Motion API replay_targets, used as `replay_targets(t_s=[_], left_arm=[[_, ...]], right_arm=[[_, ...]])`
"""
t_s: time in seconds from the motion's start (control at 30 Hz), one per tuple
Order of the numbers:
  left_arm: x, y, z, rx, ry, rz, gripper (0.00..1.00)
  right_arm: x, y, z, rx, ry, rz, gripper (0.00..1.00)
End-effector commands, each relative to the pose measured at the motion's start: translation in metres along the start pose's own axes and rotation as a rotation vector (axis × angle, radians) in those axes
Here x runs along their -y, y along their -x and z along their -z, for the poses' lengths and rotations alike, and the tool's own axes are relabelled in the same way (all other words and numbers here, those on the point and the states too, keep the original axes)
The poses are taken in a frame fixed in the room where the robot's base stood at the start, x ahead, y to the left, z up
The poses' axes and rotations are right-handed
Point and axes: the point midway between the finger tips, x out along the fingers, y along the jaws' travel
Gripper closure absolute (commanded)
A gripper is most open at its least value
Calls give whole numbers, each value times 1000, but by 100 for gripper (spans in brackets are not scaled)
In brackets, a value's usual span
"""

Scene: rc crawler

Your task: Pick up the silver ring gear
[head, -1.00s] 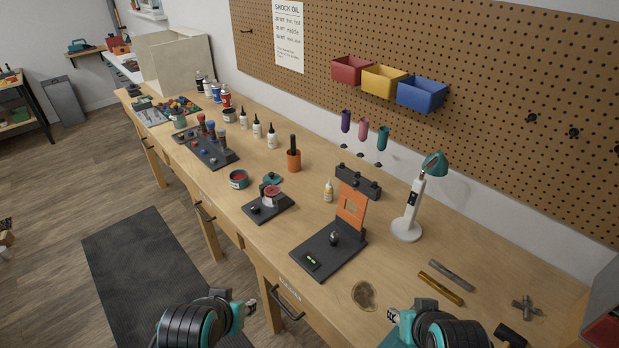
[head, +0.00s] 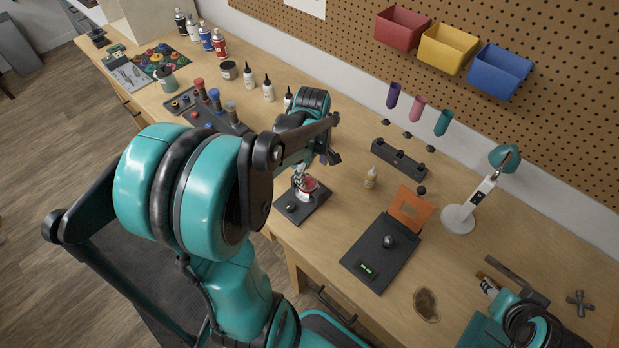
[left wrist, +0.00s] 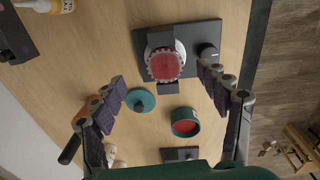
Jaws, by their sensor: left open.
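The silver ring gear (left wrist: 150,66) is a toothed ring around a red disc, on a black stand (left wrist: 205,38) in the left wrist view. In the head view the ring gear (head: 309,191) shows small and partly hidden by my gripper. My left gripper (left wrist: 161,78) is open and empty, its padded fingers spread on either side below the gear in the wrist view. In the head view my left gripper (head: 302,174) hangs just over the stand. My right gripper (head: 487,284) is at the lower right beside the metal bars, and its jaw opening is unclear.
A teal lid (left wrist: 141,101) and a teal tin with red contents (left wrist: 185,123) lie near the stand. A black plate with an orange flap (head: 380,252) stands right of it. A tool rack (head: 205,108) is to the left.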

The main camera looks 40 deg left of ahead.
Motion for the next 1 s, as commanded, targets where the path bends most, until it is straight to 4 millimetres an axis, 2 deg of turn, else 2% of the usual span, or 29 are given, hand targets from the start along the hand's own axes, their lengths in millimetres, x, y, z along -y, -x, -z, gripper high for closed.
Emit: replay_targets(t_s=[0.03,0.2,0.7,1.0], left_arm=[[-1,-1,8,7,58,20,25],[0,-14,17,17,153,52,25],[3,-82,18,17,153,52,25],[4,-87,18,17,153,51,25]], right_arm=[[0,4,3,0,0,0,60],[0,4,3,0,0,0,60],[0,-14,-10,0,0,0,60],[0,-15,-10,0,0,0,60]])
